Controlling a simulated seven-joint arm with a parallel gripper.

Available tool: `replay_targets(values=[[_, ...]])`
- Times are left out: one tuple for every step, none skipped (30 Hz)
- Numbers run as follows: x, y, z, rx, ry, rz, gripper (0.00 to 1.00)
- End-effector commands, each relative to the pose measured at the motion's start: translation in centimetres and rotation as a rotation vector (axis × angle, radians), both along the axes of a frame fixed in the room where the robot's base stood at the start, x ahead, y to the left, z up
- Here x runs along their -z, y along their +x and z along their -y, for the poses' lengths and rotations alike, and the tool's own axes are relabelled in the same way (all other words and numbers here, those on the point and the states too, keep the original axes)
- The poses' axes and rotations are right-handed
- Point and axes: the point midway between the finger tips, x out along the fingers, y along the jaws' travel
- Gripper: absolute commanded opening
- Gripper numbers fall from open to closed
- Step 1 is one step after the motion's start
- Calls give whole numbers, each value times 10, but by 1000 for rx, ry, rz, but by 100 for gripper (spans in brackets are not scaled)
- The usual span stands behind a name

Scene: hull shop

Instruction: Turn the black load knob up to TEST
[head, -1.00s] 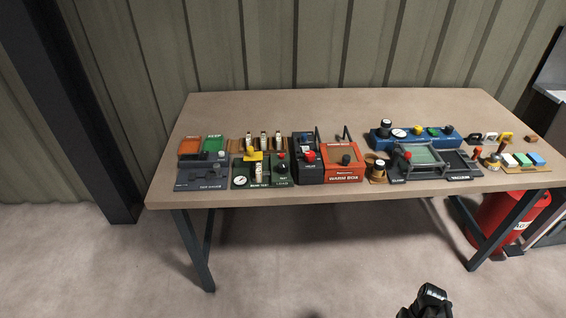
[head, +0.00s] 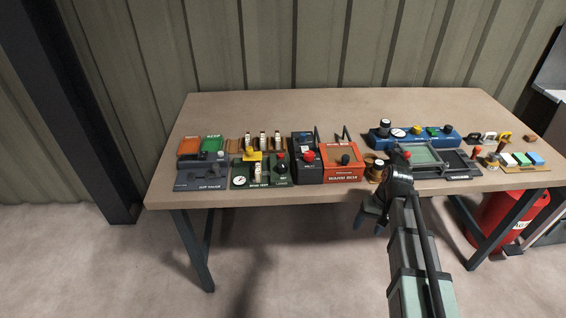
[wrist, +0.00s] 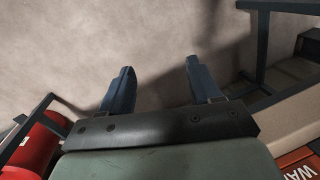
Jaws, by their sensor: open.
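The load knob (head: 281,160) is small and dark on the green bench-test panel (head: 265,183) at the left-centre front of the table, above the LOAD label. Its pointer setting is too small to read in the head view. My gripper (head: 368,226) hangs in front of the table's front edge, to the right of and nearer than the knob, pointing down. In the wrist view my gripper (wrist: 159,68) is open with nothing between its fingers, above bare floor. The knob is not visible in the wrist view.
Right of the panel stand a dark box with a red knob (head: 307,156) and the orange warm box (head: 341,174). A clamp station (head: 460,175) and blue box (head: 430,141) stand further right. The back of the table (head: 300,105) is clear. A red bin (head: 490,220) stands below right.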

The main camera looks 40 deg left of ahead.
Motion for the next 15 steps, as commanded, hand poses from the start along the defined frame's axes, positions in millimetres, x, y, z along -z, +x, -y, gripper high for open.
replay_targets(values=[[-18,2,-16,-22,14,13,63],[-28,2,-24,-34,21,19,63],[-42,1,-35,-50,32,27,63],[-52,0,-43,-62,40,33,63],[-62,-1,-51,-75,48,38,63],[-76,-3,-61,-93,57,47,63],[-86,-4,-69,-107,65,53,63],[-97,-6,-77,-121,72,59,63],[-111,-9,-87,-140,81,67,63],[-122,-11,-95,-155,89,73,63],[-132,-13,-103,-172,95,79,63],[-147,-17,-113,-195,106,89,63],[-158,-20,-121,-213,112,94,63],[-169,-23,-129,-233,118,101,63],[-183,-27,-139,-258,126,108,63]])
